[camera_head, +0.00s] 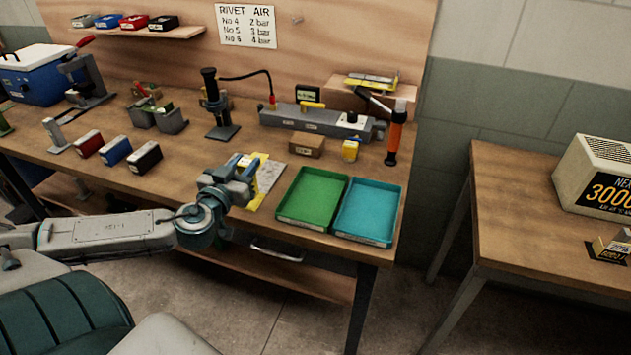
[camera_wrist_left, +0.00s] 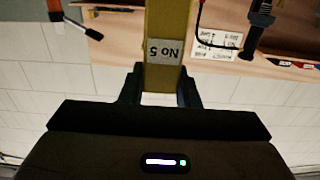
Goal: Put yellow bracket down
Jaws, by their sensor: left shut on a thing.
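My left gripper (camera_head: 240,172) is over the front part of the workbench, left of the green tray. It is shut on the yellow bracket (camera_head: 247,160), which is partly hidden by the fingers in the head view. In the left wrist view the yellow bracket (camera_wrist_left: 168,22) stands between the two fingers (camera_wrist_left: 162,88) and carries a white label reading "No 5". I cannot tell whether the bracket touches anything below it. My right gripper is not in view.
A green tray (camera_head: 290,221) and a teal tray (camera_head: 364,237) lie empty at the bench's front right. A small cardboard box (camera_head: 307,145) and a yellow block (camera_head: 350,150) stand behind them. Red, blue and black boxes (camera_head: 116,151) stand left. A grey plate (camera_head: 271,174) lies beside my gripper.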

